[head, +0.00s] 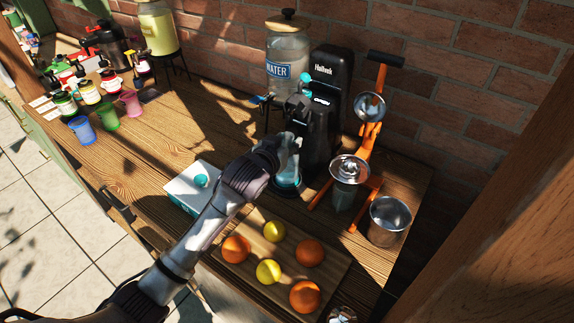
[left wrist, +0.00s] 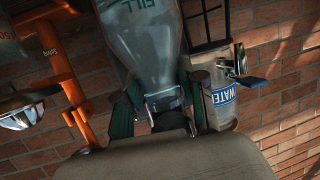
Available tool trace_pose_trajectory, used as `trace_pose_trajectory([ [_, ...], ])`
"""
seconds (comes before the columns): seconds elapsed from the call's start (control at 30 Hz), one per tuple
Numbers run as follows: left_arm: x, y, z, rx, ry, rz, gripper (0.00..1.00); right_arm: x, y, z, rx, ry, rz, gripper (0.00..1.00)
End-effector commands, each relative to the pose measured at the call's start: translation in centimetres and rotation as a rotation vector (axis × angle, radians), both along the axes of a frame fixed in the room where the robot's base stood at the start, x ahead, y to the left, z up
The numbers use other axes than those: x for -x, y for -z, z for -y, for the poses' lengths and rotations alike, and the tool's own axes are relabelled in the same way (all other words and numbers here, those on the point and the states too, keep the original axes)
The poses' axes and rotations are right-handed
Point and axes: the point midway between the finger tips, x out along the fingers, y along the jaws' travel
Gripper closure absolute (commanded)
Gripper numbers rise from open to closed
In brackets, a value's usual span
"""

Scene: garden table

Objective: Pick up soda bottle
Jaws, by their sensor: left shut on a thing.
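The soda bottle (head: 291,160), clear with a teal base, is upright in front of the black soda maker (head: 333,85). In the left wrist view the bottle (left wrist: 148,45) appears upside down, with the word FILL on it. My left gripper (head: 297,108) is shut on the bottle's neck, and its fingers (left wrist: 165,103) show on either side of the neck in the wrist view. I cannot tell whether the bottle's base touches the soda maker. My right gripper is not in view.
An orange juicer press (head: 368,135) and a metal cup (head: 389,215) stand to the right. A water dispenser (head: 288,62) stands behind. A wooden board (head: 290,245) with oranges and lemons lies in front. A white box (head: 188,190) is left of my arm. Cups and syrup bottles stand far left.

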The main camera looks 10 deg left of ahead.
Motion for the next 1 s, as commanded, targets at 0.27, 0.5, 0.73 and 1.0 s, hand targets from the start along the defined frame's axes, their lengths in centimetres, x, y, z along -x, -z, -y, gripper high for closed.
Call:
trace_pose_trajectory([
  [0.27, 0.0, -0.2, 0.0, 0.000, 0.000, 0.003, 1.00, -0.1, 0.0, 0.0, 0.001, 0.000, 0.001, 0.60],
  [0.5, 0.0, -0.8, 0.0, 0.001, 0.000, 0.004, 1.00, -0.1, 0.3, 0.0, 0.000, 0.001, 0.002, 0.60],
  [0.73, -0.1, -2.4, 0.0, 0.002, 0.000, 0.007, 1.00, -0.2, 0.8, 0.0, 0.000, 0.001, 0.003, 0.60],
  [1.0, -0.3, -3.5, -1.0, -0.001, -0.003, 0.003, 1.00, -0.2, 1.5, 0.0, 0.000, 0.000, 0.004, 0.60],
])
